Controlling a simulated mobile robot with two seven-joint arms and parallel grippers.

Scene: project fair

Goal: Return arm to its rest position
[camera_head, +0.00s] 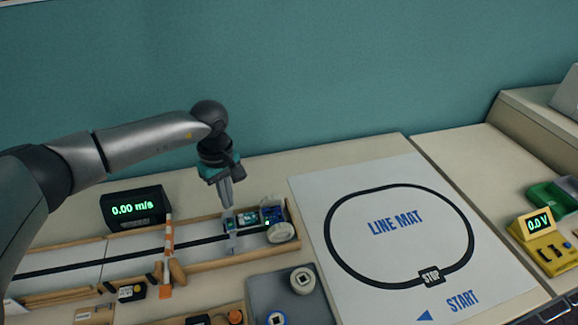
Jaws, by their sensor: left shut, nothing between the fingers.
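My left arm (150,143) comes in from the left and reaches over the table. My left gripper (229,204) points down and is shut, with nothing between its fingers. Its tips are just above or beside a small wheeled car (268,216) with blue and green boards and a white wheel. The car sits at the right end of a wooden-edged track (200,242) with a black line. I cannot tell if the fingertips touch the car. My right gripper is not in view.
A black display (135,208) reads 0.00 m/s behind the track. An orange-striped post (168,255) stands at the track. A grey tray (262,291) holds wheels. The line mat (395,222) to the right is clear. A yellow meter (543,240) sits at the far right.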

